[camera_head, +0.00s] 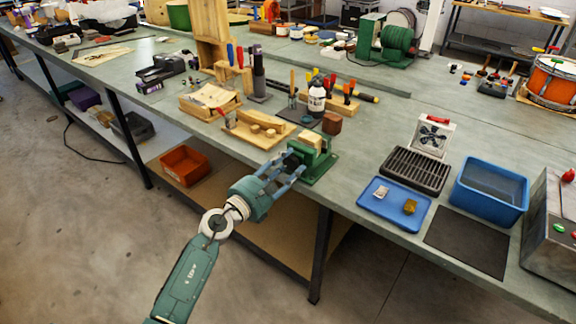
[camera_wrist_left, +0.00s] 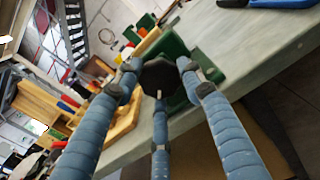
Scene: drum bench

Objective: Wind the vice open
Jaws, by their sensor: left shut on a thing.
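The green vice (camera_head: 318,165) stands at the front edge of the bench, with light wooden pieces at its jaws (camera_head: 312,141). It also shows in the left wrist view (camera_wrist_left: 176,47). My left gripper (camera_head: 287,168) is at the vice's front. In the left wrist view the fingers of my left gripper (camera_wrist_left: 160,80) are closed around a dark round knob or handle (camera_wrist_left: 158,75) on the vice. The handle is mostly hidden by the fingers in the head view. My right gripper is not in view.
A wooden tray (camera_head: 240,127) lies left of the vice. A blue tray (camera_head: 373,213) with two small pieces, a black rack (camera_head: 413,169) and a blue bin (camera_head: 490,190) are to the right. An orange bin (camera_head: 184,165) sits on the lower shelf.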

